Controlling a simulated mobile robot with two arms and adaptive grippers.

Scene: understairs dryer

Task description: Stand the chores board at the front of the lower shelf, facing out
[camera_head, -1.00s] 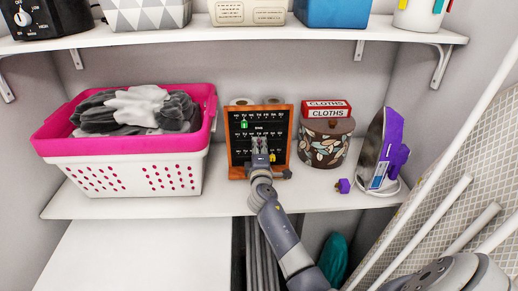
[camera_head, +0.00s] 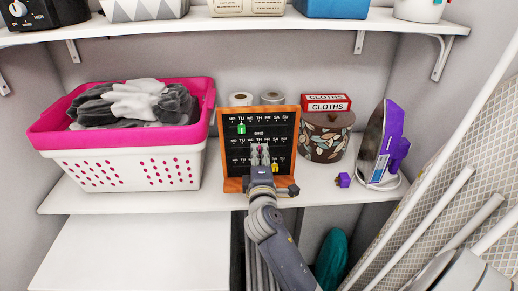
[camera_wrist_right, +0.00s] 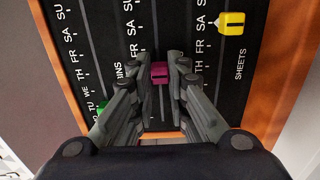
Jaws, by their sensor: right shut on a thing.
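The chores board (camera_head: 287,125) has an orange-brown wooden frame and a black face with rows of weekdays. It is upright, face outward, over the front part of the lower shelf (camera_head: 120,203). I cannot tell whether its bottom edge touches the shelf. My right gripper (camera_head: 260,158) is in front of the board, shut on it at a small magenta tab (camera_wrist_right: 160,73), which shows between the fingertips in the wrist view. A yellow tab (camera_wrist_right: 231,23) and a green tab (camera_head: 241,128) are also on the face. The gripper hides part of the lower face. My left gripper is not in view.
Two paper rolls (camera_head: 241,99) stand behind the board. A pink and white laundry basket (camera_head: 125,168) is to its left.

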